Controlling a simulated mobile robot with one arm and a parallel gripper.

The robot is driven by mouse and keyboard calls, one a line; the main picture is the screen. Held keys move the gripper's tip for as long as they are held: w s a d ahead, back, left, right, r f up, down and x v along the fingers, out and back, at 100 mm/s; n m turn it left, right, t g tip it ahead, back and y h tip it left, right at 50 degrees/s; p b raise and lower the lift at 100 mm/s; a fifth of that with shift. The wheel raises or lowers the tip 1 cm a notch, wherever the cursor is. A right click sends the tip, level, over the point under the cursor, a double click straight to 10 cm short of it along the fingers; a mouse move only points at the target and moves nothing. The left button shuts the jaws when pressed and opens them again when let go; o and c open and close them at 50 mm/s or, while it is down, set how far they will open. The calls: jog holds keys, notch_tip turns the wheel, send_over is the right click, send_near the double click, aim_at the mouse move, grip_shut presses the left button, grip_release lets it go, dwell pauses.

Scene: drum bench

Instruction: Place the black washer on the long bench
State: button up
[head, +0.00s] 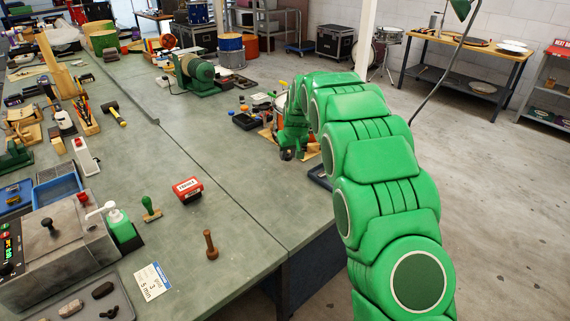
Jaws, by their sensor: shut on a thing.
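The long bench (235,204) has a grey-green top and runs from the near left to the far back. My green arm reaches in from the right and bends down over the bench's right part. My gripper (292,155) is low at the end of the arm, close to the bench top near its right edge. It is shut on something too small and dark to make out. I cannot pick out the black washer for certain; the jaws are small and partly shadowed in this view.
A red stamp box (187,190), a green-handled stamp (151,208) and a brown peg (210,244) stand nearer. Clear bench top lies between them. A dark tray edge (319,176) shows beside my arm.

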jog(key=shift+w+a+f, duration=0.1)
jog(key=shift+w+f, duration=0.1)
jog(key=shift+w, duration=0.25)
jog(key=shift+w+a+f, duration=0.1)
jog(key=shift+w+f, duration=0.1)
jog(key=shift+w, duration=0.2)
send_over(284, 168)
jog(key=s, duration=0.2)
jog(key=shift+w+d+f, duration=0.15)
jog(key=shift+f, duration=1.4)
jog(key=shift+w+d+f, duration=0.1)
jog(key=shift+f, duration=2.95)
jog(key=o, duration=1.1)
jog(key=shift+f, duration=0.1)
jog(key=shift+r, duration=0.2)
